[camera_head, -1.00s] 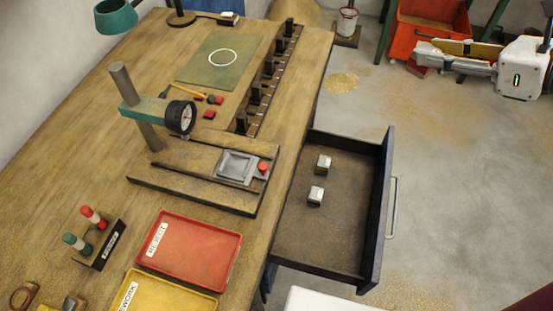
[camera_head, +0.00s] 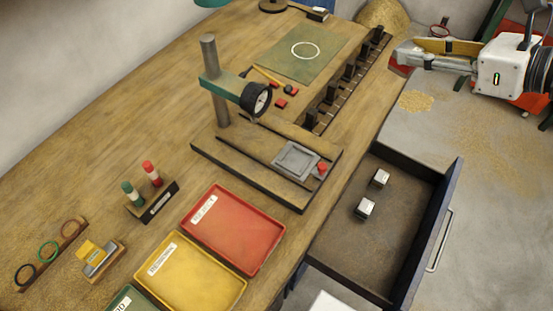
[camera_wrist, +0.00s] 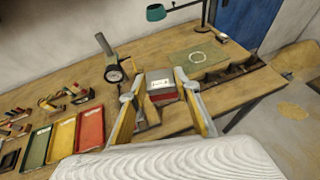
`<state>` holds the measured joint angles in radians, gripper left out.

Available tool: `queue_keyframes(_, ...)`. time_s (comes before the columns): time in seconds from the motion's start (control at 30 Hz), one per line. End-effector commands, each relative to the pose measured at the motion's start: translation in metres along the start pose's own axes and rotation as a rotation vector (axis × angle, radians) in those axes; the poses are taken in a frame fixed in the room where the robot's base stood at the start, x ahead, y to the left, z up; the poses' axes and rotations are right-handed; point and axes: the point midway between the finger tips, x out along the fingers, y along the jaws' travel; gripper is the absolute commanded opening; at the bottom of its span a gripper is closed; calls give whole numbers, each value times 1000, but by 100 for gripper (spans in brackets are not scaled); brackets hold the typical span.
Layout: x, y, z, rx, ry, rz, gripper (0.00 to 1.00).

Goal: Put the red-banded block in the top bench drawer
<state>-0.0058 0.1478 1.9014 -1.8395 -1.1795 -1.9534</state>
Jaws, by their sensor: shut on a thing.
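In the head view my gripper is at the upper right, beyond the drawer's far end, and the block is hard to make out there. The top bench drawer (camera_head: 453,190) is pulled open at the right side of the bench. Two small white-topped blocks (camera_head: 381,178) (camera_head: 365,208) lie inside it, apart from each other.
A drill-like stand (camera_head: 209,85) with a gauge is on the bench. Red (camera_head: 276,257) and yellow (camera_head: 227,301) trays lie in front. A row of black posts (camera_head: 330,94) runs along the bench edge beside a green mat (camera_head: 280,60). The drawer's near part is bare.

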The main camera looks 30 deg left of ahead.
Motion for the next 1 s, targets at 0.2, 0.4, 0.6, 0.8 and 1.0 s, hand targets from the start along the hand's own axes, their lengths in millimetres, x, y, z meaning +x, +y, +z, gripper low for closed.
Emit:
queue_keyframes(0.2, 37, 26, 18, -31, -2, 66, 0)
queue_keyframes(0.4, 68, 53, 31, -57, -2, 124, 0)
queue_keyframes(0.6, 98, 82, 44, -82, -3, 182, 0)
queue_keyframes(0.8, 126, 114, 57, -107, -4, 239, 0)
queue_keyframes(1.0, 152, 150, 68, -131, -4, 297, 0)
